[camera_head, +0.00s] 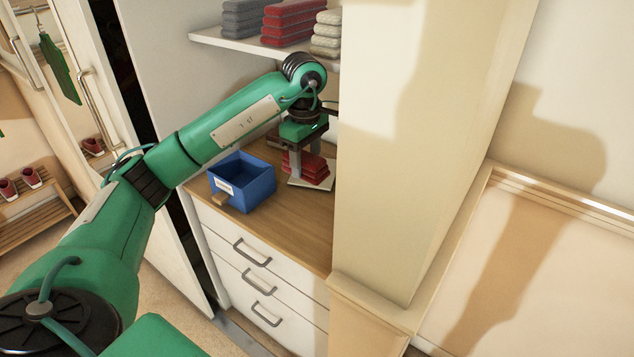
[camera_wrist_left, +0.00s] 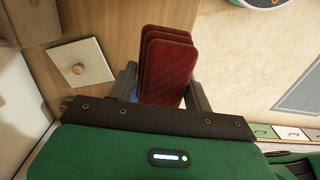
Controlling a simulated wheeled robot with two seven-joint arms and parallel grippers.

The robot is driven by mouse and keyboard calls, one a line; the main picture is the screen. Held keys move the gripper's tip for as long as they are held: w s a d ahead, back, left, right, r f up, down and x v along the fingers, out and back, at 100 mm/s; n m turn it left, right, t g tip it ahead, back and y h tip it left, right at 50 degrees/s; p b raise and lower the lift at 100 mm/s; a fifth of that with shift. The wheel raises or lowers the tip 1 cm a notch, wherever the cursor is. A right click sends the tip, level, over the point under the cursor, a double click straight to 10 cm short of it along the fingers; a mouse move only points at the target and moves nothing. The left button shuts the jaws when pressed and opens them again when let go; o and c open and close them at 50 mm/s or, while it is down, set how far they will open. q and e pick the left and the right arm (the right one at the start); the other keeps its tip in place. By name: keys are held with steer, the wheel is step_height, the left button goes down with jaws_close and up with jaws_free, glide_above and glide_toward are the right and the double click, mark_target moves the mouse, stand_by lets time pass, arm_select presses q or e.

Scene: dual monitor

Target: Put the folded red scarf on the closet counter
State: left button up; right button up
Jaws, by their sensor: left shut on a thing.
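The folded red scarf (camera_head: 306,167) is a thick layered stack between the fingers of my left gripper (camera_head: 304,152), over the closet counter (camera_head: 290,212). In the left wrist view the scarf (camera_wrist_left: 168,60) sticks out beyond the two dark fingers, which press on its sides. The wooden counter (camera_wrist_left: 120,22) shows behind it there. I cannot tell whether the scarf touches the counter. A flat white piece shows at the scarf's lower edge in the head view. My right gripper is not in view.
An open blue box (camera_head: 243,182) with a label stands on the counter left of the scarf. A shelf (camera_head: 232,40) above holds grey, red and beige folded stacks. A cream wall panel (camera_head: 400,150) closes the right side. A white square with a knob (camera_wrist_left: 80,67) shows in the left wrist view.

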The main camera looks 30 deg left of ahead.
arm_select(q)
steer(key=shift+w+d+f, duration=0.15)
steer(key=shift+f, duration=0.25)
steer(key=shift+w+d+f, duration=0.1)
steer(key=shift+f, duration=0.25)
steer(key=f, duration=1.3)
steer(key=shift+s+a+f+p, duration=0.2)
steer(key=shift+s+f+p, duration=0.05)
steer(key=shift+p, duration=0.15)
steer(key=shift+f, duration=0.55)
step_height(320, 180, down, 3)
steer(key=shift+f, duration=0.35)
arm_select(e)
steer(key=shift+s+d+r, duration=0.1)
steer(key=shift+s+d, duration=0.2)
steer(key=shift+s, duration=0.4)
arm_select(q)
steer(key=shift+f, duration=0.1)
